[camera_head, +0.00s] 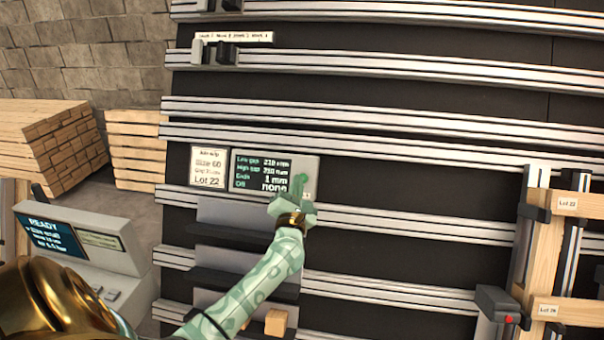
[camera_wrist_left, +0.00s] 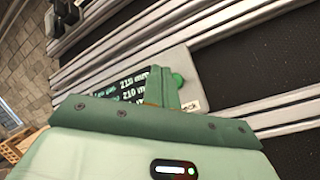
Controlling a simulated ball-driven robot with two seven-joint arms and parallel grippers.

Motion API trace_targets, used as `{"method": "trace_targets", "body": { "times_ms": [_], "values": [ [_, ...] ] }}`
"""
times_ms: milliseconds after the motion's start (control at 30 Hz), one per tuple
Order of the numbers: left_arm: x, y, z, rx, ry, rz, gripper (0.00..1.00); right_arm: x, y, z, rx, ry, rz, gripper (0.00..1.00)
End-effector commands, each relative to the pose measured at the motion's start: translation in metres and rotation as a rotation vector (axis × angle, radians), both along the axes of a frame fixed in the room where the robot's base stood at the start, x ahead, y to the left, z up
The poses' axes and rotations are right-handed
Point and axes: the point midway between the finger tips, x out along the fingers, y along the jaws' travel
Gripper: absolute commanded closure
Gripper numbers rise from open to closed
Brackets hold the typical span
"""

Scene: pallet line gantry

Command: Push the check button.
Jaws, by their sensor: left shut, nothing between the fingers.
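The display panel (camera_head: 310,166) is a grey box on the black gantry wall with a dark screen of lines such as "Low gap" and "High gap". In the left wrist view a round green button (camera_wrist_left: 178,80), likely the check button, sits on this panel (camera_wrist_left: 177,58) above a small white label. My left gripper (camera_head: 299,184) is shut and empty at the panel's lower right, hiding the button in the head view. Its fingertips (camera_wrist_left: 165,88) appear right beside the button; I cannot tell whether they touch. My right gripper is not in view.
A white card (camera_head: 209,166) reading "Lot 22" is left of the panel. Metal rails cross the wall. A grey console (camera_head: 105,232) showing "READY" stands at lower left. Wooden frames (camera_head: 565,240) and a grey box with a red button (camera_head: 497,305) are at right. Planks (camera_head: 50,140) are stacked at left.

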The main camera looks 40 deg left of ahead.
Motion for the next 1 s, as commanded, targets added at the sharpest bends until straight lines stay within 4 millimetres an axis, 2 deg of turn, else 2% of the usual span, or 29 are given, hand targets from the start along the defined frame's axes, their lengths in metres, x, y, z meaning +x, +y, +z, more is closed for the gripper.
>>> {"method": "trace_targets", "body": {
  "times_ms": [33,233,1000],
  "values": [
    [-0.004,-0.003,0.006,-0.001,0.0,-0.001,1.0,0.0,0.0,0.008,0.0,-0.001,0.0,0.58],
    [-0.016,-0.009,0.012,0.0,0.0,0.0,1.0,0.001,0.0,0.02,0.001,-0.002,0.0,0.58],
    [-0.018,-0.01,0.011,0.0,0.0,0.0,1.0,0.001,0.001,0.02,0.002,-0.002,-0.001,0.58]
  ]
}}
